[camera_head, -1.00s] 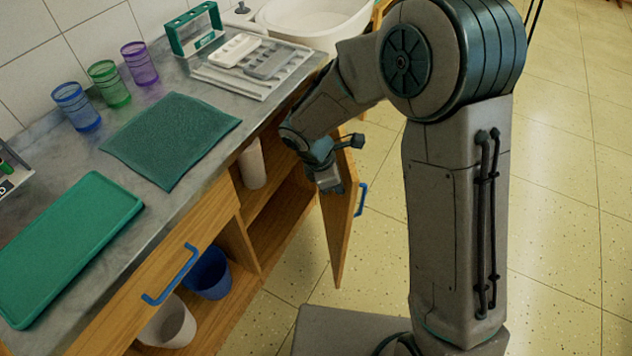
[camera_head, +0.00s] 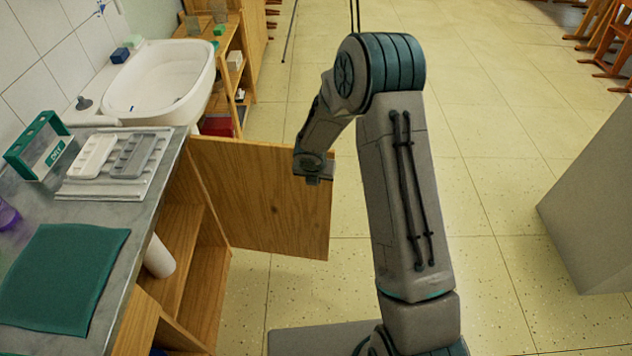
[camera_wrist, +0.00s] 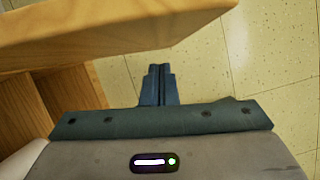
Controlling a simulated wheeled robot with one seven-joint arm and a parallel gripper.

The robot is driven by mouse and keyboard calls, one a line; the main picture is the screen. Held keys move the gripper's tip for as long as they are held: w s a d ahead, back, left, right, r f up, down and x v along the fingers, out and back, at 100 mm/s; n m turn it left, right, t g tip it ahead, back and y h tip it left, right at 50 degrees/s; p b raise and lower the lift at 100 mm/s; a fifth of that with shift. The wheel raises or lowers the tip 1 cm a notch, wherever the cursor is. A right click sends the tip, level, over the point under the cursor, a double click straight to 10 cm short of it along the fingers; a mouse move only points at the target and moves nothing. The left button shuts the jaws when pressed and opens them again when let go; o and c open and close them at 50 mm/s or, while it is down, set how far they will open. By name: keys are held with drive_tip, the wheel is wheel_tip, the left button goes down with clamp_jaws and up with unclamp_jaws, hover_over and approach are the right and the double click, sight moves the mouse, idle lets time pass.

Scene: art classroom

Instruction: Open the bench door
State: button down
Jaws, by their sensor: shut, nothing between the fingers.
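The wooden bench door (camera_head: 262,200) stands swung wide out from the bench in the head view, and its inner face shows. The shelves (camera_head: 180,240) of the compartment behind it are exposed. My gripper (camera_head: 314,180) is at the inner face near the door's free end, in the upper part. In the wrist view the door's edge (camera_wrist: 120,30) crosses the top of the picture, just beyond my shut fingers (camera_wrist: 158,72). Nothing is between the fingers. I cannot tell whether they touch the door. The door's handle is hidden.
The grey bench top (camera_head: 110,215) holds a green mat (camera_head: 62,275), a white tray (camera_head: 108,185) and a green rack (camera_head: 38,145). A white sink (camera_head: 160,85) lies beyond. A white cylinder (camera_head: 158,258) stands inside the compartment. The floor at right is free up to a grey block (camera_head: 595,200).

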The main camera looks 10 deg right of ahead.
drive_tip(key=w+d+n+p, duration=0.2)
drive_tip(key=w+p, duration=0.3)
drive_tip(key=w, duration=0.2)
drive_tip(key=shift+y+p, duration=0.4)
drive_tip(key=shift+w, duration=0.1)
drive_tip(key=s+r+b, duration=0.1)
drive_tip(key=s+r, duration=0.6)
drive_tip(key=r, duration=0.2)
drive_tip(key=shift+s+a+r, duration=0.2)
drive_tip(key=shift+s, duration=0.15)
